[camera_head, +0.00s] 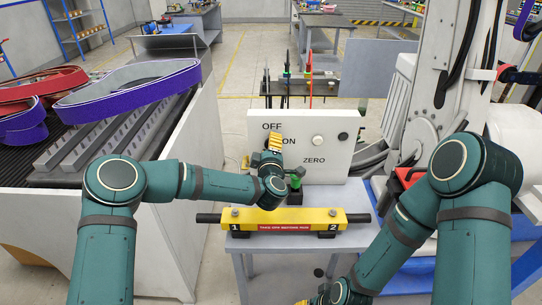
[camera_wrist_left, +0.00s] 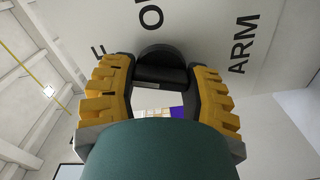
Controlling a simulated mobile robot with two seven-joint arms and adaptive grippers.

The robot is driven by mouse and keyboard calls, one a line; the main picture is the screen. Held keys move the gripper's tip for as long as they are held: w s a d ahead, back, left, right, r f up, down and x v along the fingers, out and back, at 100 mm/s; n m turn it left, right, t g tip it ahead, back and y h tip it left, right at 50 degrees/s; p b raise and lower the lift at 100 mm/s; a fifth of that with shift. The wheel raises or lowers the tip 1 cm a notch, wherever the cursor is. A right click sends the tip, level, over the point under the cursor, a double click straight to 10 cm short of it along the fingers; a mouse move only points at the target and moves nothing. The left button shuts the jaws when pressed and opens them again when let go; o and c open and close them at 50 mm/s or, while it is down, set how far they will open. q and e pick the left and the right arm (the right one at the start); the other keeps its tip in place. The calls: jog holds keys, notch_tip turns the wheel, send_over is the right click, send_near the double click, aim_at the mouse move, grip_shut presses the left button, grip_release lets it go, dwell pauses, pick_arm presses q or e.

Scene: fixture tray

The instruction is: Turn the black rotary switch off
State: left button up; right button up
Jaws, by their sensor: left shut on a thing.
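The white panel (camera_head: 328,165) stands upright on the table, with OFF, ON and ZERO printed on it. My left gripper (camera_head: 274,142) is up against the panel just beside the word ON and hides the switch there in the head view. In the left wrist view the black rotary switch (camera_wrist_left: 162,60) sits on the panel with its grip between the yellow fingers of my left gripper (camera_wrist_left: 160,92), which are shut on it. Which label the switch points at cannot be told. A yellow part of my right gripper (camera_head: 303,302) shows at the bottom edge, mostly cut off.
A white button (camera_head: 317,140) and a black knob (camera_head: 343,136) are on the panel to the right of the gripper. A yellow bar (camera_head: 285,217) marked 1 and 2 lies across the front of the table. A green-topped control (camera_head: 295,183) stands below the panel.

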pick_arm(q)
jog(key=shift+f+n+b, duration=0.15)
jog(key=shift+n+b, duration=0.55)
jog(key=shift+b, duration=0.1)
jog(key=shift+n+b, duration=1.15)
jog(key=shift+n, duration=0.05)
jog(key=o, duration=1.2)
jog(key=s, duration=1.2)
jog(key=shift+s, duration=0.1)
